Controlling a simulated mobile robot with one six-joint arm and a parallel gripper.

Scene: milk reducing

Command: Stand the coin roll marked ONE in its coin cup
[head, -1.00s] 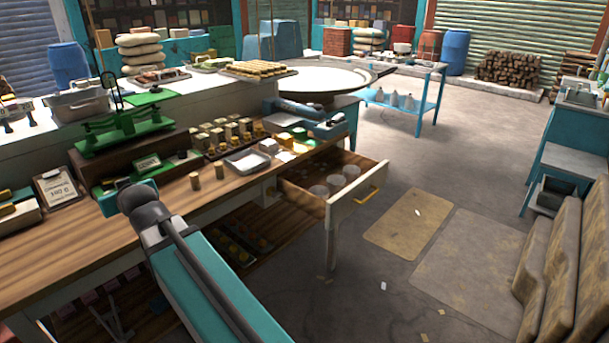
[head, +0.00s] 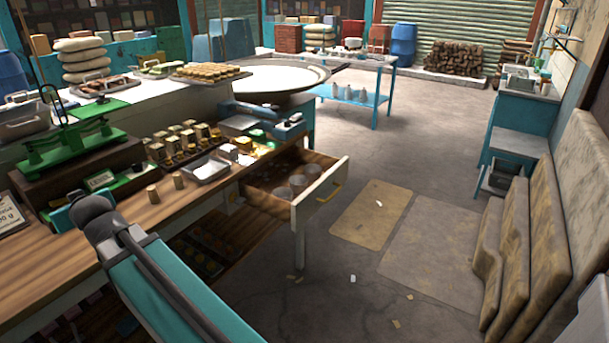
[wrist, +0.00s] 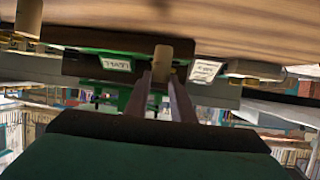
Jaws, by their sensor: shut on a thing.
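In the wrist view my gripper (wrist: 161,82) is shut on a tan coin roll (wrist: 162,56). No marking on this roll can be read. Two other short tan rolls, a nearer one (head: 152,194) and a farther one (head: 178,180), stand on the wooden counter. I cannot read any cup label.
The open drawer (head: 322,190) juts out from the counter (head: 130,234). A metal tray (head: 210,169) and rows of small blocks stand behind the rolls. A green scale (head: 65,145) stands at left. The floor (head: 335,285) right of the drawer is mostly clear.

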